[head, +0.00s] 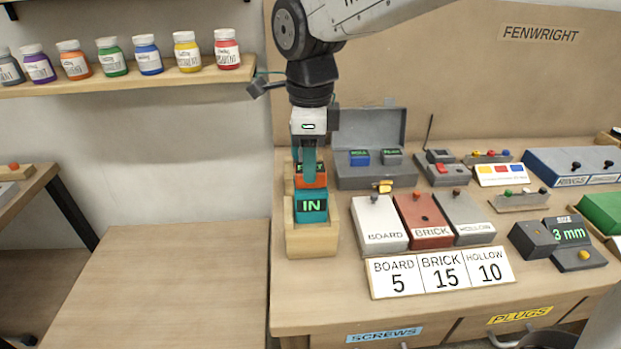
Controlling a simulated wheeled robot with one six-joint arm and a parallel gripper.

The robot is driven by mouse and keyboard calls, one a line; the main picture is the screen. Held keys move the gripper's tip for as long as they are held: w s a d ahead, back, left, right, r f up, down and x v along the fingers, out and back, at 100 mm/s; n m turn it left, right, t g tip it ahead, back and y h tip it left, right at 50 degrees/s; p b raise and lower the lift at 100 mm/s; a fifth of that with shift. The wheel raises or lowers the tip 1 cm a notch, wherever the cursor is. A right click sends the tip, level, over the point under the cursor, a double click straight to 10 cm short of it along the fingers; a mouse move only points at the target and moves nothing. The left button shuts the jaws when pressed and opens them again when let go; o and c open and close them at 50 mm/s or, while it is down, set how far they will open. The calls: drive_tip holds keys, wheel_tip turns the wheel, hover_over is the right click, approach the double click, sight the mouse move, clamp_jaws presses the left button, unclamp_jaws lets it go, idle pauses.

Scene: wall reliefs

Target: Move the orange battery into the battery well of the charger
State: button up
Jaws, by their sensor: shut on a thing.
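Only part of the battery shows between and below the fingers. Right in front of it is a teal block with a green "IN" display (311,206), set in a light wooden holder (312,243). This looks like the charger. The well itself is hidden behind the block and fingers, so I cannot tell how deep the battery sits or whether it touches the bottom.
An open grey case (372,180) with a blue and a grey block stands right of my gripper. BOARD, BRICK and HOLLOW blocks (425,222) stand closer, behind a number card (441,273). A shelf of paint jars (148,75) is at upper left. The lower left table (175,285) is bare.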

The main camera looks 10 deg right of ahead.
drive_tip(key=shift+r, duration=1.6)
drive_tip(key=shift+r, duration=0.2)
drive_tip(key=shift+c, duration=1.3)
drive_tip(key=shift+r, duration=0.15)
drive_tip(key=shift+r, duration=0.15)
drive_tip(key=shift+r, duration=1.9)
